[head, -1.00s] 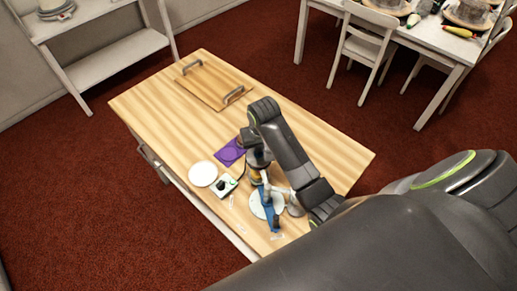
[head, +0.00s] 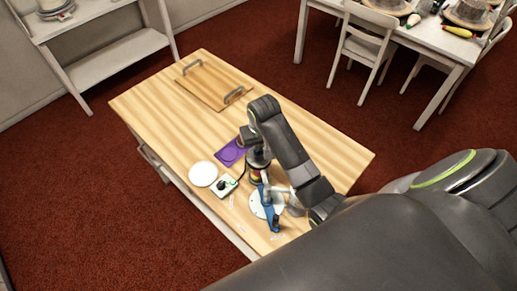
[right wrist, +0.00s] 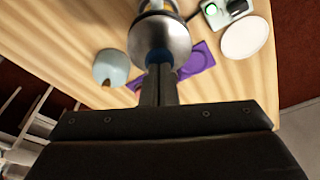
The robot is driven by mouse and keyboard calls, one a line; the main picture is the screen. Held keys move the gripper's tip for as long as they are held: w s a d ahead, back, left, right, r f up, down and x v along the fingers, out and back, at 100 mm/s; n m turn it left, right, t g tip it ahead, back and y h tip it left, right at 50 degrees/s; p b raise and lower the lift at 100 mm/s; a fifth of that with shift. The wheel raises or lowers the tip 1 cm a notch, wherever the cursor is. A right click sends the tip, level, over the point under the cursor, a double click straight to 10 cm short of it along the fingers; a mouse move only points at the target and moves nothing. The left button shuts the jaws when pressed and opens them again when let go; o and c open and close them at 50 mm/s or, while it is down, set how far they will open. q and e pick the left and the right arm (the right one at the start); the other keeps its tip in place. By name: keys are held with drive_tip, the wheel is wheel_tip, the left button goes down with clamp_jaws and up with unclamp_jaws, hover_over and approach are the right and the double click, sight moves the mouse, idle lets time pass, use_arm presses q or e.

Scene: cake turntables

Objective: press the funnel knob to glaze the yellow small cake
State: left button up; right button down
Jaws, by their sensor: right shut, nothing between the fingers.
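My right gripper (right wrist: 158,85) is shut and empty. In the right wrist view its fingertips are at the lower edge of a shiny metal funnel-like part (right wrist: 162,38), and I cannot tell whether they touch it. In the head view my right arm hangs over the front part of the wooden table, beside a blue stand (head: 270,212) with a pale round turntable (head: 257,207) at its foot. A small red and yellow patch (head: 255,176) shows beneath my wrist. I cannot make out the yellow small cake or the knob clearly. My left gripper is not in view.
A control box (head: 224,186) with a green light, a white plate (head: 203,173) and a purple mat (head: 229,153) lie left of the stand. A wooden tray (head: 210,85) with grey handles lies at the table's far end. The table's middle is clear.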

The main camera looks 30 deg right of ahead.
drive_tip(key=shift+f, duration=0.5)
idle(0.6)
drive_tip(key=shift+r, duration=0.1)
wheel_tip(320, 180, up, 2)
drive_tip(key=shift+r+p, duration=0.1)
drive_tip(key=shift+p, duration=0.5)
drive_tip(key=shift+r, duration=2.35)
drive_tip(key=shift+s+f, duration=0.1)
